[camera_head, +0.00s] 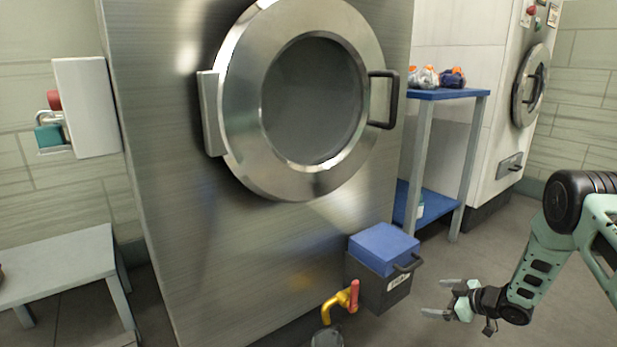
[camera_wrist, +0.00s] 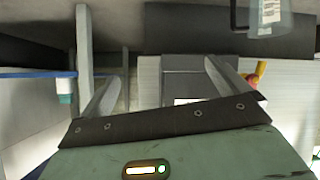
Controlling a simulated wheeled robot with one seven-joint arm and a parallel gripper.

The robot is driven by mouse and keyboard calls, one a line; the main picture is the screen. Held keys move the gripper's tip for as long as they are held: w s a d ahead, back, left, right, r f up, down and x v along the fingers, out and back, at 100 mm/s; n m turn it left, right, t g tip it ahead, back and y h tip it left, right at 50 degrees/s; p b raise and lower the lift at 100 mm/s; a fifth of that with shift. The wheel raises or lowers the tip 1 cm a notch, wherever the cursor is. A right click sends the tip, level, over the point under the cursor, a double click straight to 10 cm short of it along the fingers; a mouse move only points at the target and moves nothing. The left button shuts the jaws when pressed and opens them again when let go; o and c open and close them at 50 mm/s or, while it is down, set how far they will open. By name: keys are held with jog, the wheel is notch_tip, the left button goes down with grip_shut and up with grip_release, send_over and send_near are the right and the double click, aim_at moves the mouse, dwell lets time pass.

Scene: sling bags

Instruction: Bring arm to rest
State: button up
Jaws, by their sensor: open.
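My gripper (camera_head: 446,299) is at the lower right of the head view, at the end of my green and black arm. Its two fingers are spread apart with nothing between them. In the wrist view the two fingers of my gripper (camera_wrist: 160,95) are also apart and empty. The gripper is in front of and to the right of a dark box with a blue top (camera_head: 384,248), not visibly touching it. In the wrist view the dark box (camera_wrist: 195,75) shows beyond the fingers. My arm is bent, its elbow at the right edge.
A large steel machine with a round door (camera_head: 313,100) fills the middle. A yellow tap with a red handle (camera_head: 346,297) juts from its lower front. A blue shelf (camera_head: 447,94) holding several bags stands behind right. A grey bench (camera_head: 58,262) is at left. Open floor surrounds the gripper.

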notch_tip(320, 180, up, 11)
jog(key=d+m+h, duration=0.1)
jog(key=m+h, duration=0.2)
jog(key=h, duration=0.1)
jog(key=s+r+m+g+h, duration=0.2)
jog(key=s+r+m+h, duration=0.2)
jog(key=s+r, duration=0.6)
jog(key=s+a+r+m+g, duration=0.2)
jog(key=s+a+r, duration=0.1)
jog(key=s, duration=0.7)
jog(key=s+a+r+m+g, duration=0.1)
jog(key=s+a+r+g, duration=0.15)
jog(key=s, duration=0.85)
jog(key=s+a+r+n+g+y+p, duration=0.1)
jog(key=s+a+r+n+p, duration=0.3)
jog(key=s+a+r+p, duration=0.45)
jog(key=s+a+r+n+g+p, duration=0.25)
jog(key=s+a+r+n, duration=0.2)
jog(key=a, duration=0.65)
notch_tip(320, 180, up, 38)
jog(key=m+t+p, duration=0.1)
jog(key=p, duration=3.6)
jog(key=shift+w+d+f, duration=0.2)
jog(key=shift+d+f, duration=0.05)
jog(key=shift+d, duration=0.1)
